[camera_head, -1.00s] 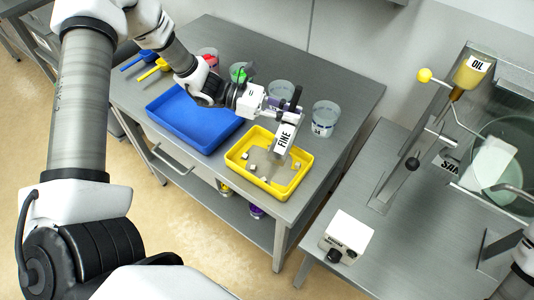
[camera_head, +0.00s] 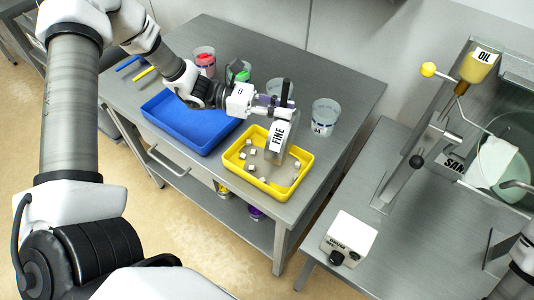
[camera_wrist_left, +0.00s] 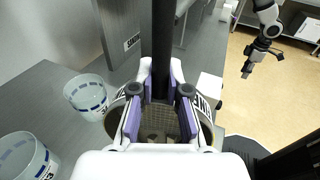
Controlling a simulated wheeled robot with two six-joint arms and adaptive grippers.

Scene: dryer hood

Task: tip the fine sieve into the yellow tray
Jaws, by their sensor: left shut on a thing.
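My left gripper (camera_head: 262,110) is shut on the fine sieve (camera_head: 279,134), a round sieve with a white FINE label and a dark upright handle. The sieve is tilted on its side over the yellow tray (camera_head: 228,161). In the left wrist view the sieve (camera_wrist_left: 118,112) sits between and below the left fingers (camera_wrist_left: 160,100), with mesh and a few lumps visible behind them. Several small pale lumps (camera_head: 252,168) lie on the tray floor. My right gripper (camera_wrist_left: 247,70) shows small and dark in the left wrist view, its fingers too small to read.
A blue tray (camera_head: 190,122) stands left of the yellow one. Clear beakers (camera_head: 325,116) and coloured cups (camera_head: 204,61) stand behind.

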